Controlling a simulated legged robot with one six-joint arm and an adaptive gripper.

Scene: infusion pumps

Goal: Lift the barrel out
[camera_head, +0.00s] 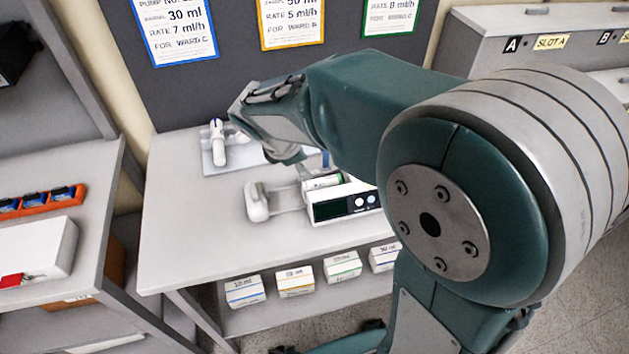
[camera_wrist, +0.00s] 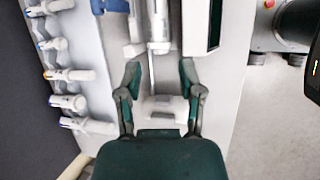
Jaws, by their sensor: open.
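The infusion pump (camera_head: 345,207) lies on the grey table, its dark screen facing the front. In the wrist view its dark screen side (camera_wrist: 214,25) is at the upper right. A pale barrel (camera_wrist: 158,18) lies in the pump's channel at the top of the wrist view, its far end cut off. A thin rod runs from it towards the white pusher block (camera_wrist: 165,107), which also shows at the pump's left in the head view (camera_head: 257,201). My gripper (camera_wrist: 160,80) is open and empty, its fingers either side of the rod, short of the barrel. My arm hides part of the pump.
A tray (camera_head: 207,168) with a white syringe stands behind the pump; several syringes (camera_wrist: 68,75) show at the left of the wrist view. Small labelled boxes (camera_head: 295,282) sit on the lower shelf. The table's left front is clear. A dark sign board stands behind.

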